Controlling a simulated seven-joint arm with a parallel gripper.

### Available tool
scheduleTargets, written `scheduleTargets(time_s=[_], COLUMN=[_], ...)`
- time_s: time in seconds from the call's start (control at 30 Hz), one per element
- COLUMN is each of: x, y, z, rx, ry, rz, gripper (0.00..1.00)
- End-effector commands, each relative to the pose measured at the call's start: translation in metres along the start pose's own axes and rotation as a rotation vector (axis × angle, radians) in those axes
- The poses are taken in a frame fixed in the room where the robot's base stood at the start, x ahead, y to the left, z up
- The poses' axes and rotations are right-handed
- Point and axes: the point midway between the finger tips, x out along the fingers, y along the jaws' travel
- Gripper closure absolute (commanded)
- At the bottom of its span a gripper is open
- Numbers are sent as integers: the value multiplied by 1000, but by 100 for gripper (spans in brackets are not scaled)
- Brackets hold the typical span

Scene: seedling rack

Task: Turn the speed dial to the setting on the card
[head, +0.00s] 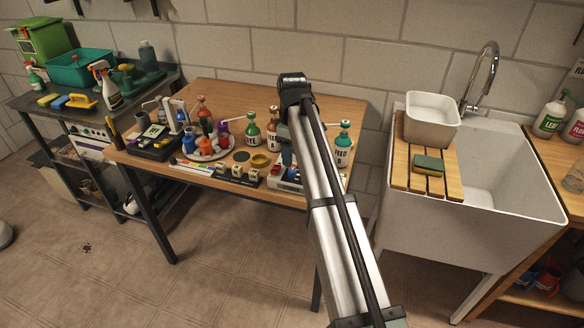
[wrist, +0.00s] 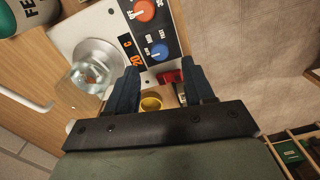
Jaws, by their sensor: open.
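A pale machine with a dark control panel shows in the wrist view (wrist: 77,32). An orange dial (wrist: 145,9) and a blue dial (wrist: 160,52) sit on the panel, with an orange display between them and the plate. The small lettering is too unclear to say which dial is speed. My gripper (wrist: 161,80) is open, its two fingers apart below the blue dial in the picture, with nothing held. In the head view the machine (head: 285,180) stands at the table's front edge, partly hidden by my arm. I cannot make out a readable card.
A glass vessel (wrist: 90,70) stands on the machine's round plate. A red part and a yellow cup (wrist: 151,103) show between the fingers. A sink (head: 500,180) stands at right.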

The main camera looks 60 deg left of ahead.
Motion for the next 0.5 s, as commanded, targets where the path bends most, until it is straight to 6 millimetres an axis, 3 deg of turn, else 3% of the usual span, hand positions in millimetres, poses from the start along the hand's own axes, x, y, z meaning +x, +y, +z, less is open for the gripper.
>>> scheduleTargets(time_s=[0.2, 0.5], x=[35, 58], y=[-1, 0], z=[0, 0], rx=[0, 0], ry=[-1, 0], rz=[-1, 0], gripper=[47, 47])
